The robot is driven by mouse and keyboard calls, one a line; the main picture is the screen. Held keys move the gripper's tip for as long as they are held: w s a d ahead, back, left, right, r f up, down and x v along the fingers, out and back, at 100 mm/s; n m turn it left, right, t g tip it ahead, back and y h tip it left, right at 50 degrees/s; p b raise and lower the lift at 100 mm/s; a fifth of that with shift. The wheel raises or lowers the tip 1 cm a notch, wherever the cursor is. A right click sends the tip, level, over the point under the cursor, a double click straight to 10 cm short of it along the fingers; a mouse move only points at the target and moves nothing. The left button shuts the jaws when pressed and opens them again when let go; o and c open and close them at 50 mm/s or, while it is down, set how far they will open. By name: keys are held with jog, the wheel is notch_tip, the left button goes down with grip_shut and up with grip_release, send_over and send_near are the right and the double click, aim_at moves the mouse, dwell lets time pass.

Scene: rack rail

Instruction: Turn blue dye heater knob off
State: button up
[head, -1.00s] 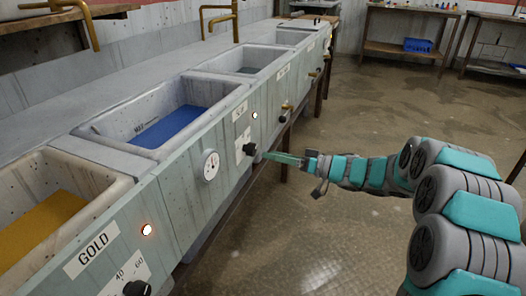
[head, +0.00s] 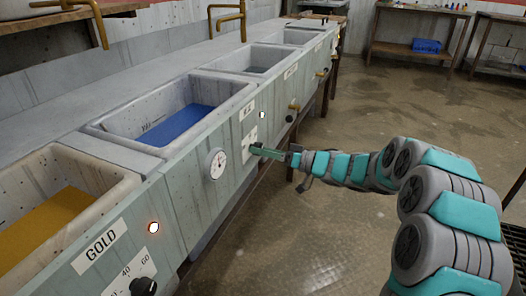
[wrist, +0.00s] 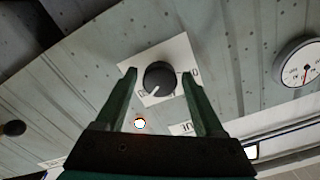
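The blue dye heater knob (wrist: 158,78) is dark and round, on a white dial plate (wrist: 181,66) in the wrist view. A pale mark on the knob points to the lower left of that picture. My gripper (wrist: 160,74) is open, one finger on each side of the knob, with a small gap showing on both sides. In the head view my gripper (head: 255,150) reaches the panel below the blue dye basin (head: 105,128) and hides most of the knob. A small lamp (head: 262,115) glows white above the dial; it also shows in the wrist view (wrist: 139,124).
A round gauge (head: 217,163) sits left of the dial. The gold basin's knob (head: 143,288) and glowing lamp (head: 153,227) are nearer, beside the GOLD label (head: 100,245). Another knob (head: 289,118) projects farther along the panel.

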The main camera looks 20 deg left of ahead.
grip_shut()
dwell(0.3)
jog(key=shift+w+n+b, duration=0.1)
jog(key=shift+n+b, duration=7.7)
jog(key=shift+n, duration=4.2)
